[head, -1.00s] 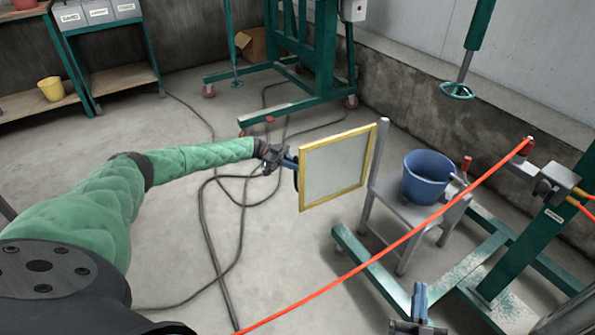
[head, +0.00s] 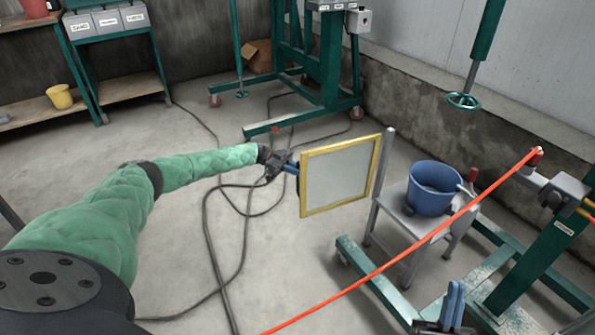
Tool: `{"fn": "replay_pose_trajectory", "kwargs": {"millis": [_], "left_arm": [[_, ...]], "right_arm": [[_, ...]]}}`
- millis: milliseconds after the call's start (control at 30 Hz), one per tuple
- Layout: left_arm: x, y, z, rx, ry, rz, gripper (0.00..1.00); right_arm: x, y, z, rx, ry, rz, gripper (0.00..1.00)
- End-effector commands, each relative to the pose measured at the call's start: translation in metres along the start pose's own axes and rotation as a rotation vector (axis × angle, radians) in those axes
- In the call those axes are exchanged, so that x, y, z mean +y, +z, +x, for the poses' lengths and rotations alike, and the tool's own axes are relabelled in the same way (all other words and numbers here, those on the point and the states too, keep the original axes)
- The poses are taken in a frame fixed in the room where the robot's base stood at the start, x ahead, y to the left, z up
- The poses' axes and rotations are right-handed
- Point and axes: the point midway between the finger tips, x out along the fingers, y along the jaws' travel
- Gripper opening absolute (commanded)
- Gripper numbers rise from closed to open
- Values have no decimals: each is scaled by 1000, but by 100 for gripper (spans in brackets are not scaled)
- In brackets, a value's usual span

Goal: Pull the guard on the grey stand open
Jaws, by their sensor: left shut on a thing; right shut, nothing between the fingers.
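The guard (head: 338,178) is a pale panel in a yellow frame. It is hinged at its right edge to the post (head: 383,180) of the grey stand (head: 411,217) and is swung out to the left of the stand. My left gripper (head: 290,167) is shut at the guard's left edge, where its blue fingers meet the frame; the handle itself is hidden. My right gripper (head: 455,300) shows at the bottom, shut and empty, with its blue fingers pointing up, in front of the stand.
A blue bucket (head: 432,188) sits on the grey stand. An orange hose (head: 420,242) runs diagonally across the front to a green frame (head: 535,245) on the right. Dark cables (head: 243,240) lie on the open floor.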

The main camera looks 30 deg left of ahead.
Motion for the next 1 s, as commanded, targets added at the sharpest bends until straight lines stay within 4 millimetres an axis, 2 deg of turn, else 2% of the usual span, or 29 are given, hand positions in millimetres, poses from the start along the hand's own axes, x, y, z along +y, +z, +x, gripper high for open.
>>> {"fn": "replay_pose_trajectory", "kwargs": {"millis": [67,100,167,467,567,767,1000], "left_arm": [[-1,-1,2,2,1,1,0],[-1,-1,2,2,1,2,18],[-1,-1,2,2,1,2,30],[0,0,0,1,0,0,30],[-1,0,-6,0,-1,0,30],[-2,0,-35,0,-2,1,30],[-2,1,-66,1,0,0,30]], "right_arm": [[0,0,0,0,0,0,0],[0,0,0,0,0,0,0],[0,0,1,0,-1,1,0],[0,0,0,1,-1,1,0],[0,-1,0,5,-1,0,0],[0,-11,1,46,-4,-4,0],[-1,-45,12,162,-9,-11,0]]}}
